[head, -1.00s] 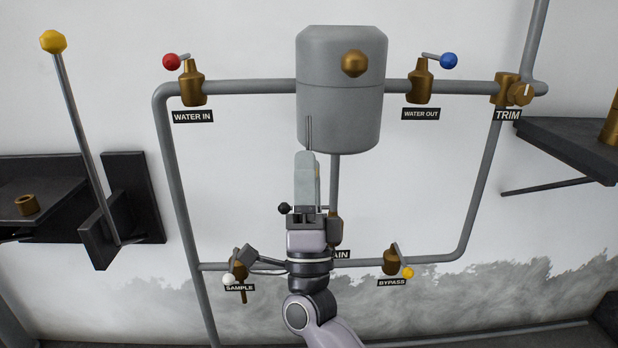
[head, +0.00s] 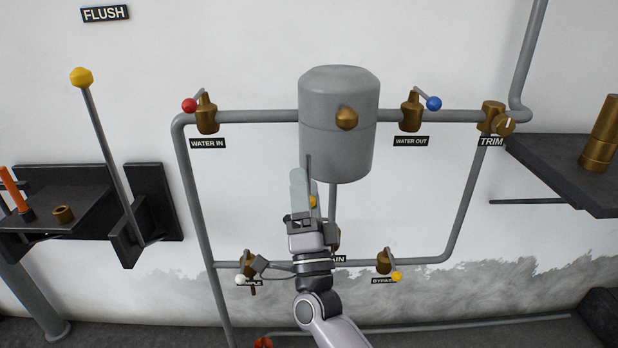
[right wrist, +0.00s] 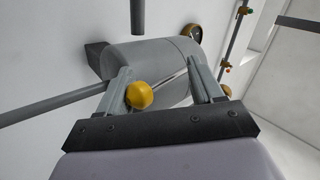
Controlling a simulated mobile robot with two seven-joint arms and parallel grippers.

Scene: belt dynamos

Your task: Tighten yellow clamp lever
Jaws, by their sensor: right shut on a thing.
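A yellow ball knob (right wrist: 139,95) shows between my right gripper's fingers in the right wrist view, close to the left finger. A thin rod seems to run from it across the front of the grey tank (right wrist: 150,58). In the head view, a bit of the knob (head: 312,201) shows at my right gripper (head: 303,185), just below the grey tank (head: 339,100). My right gripper is shut on this yellow lever. Its fingers hide most of the lever and where it is fixed. My left gripper is not in view.
A tall lever with a yellow top (head: 81,77) stands at the left by a dark shelf (head: 85,205). Pipes with red (head: 189,106), blue (head: 433,104) and yellow-handled bypass (head: 397,276) valves surround the tank. Another dark shelf (head: 560,165) is at the right.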

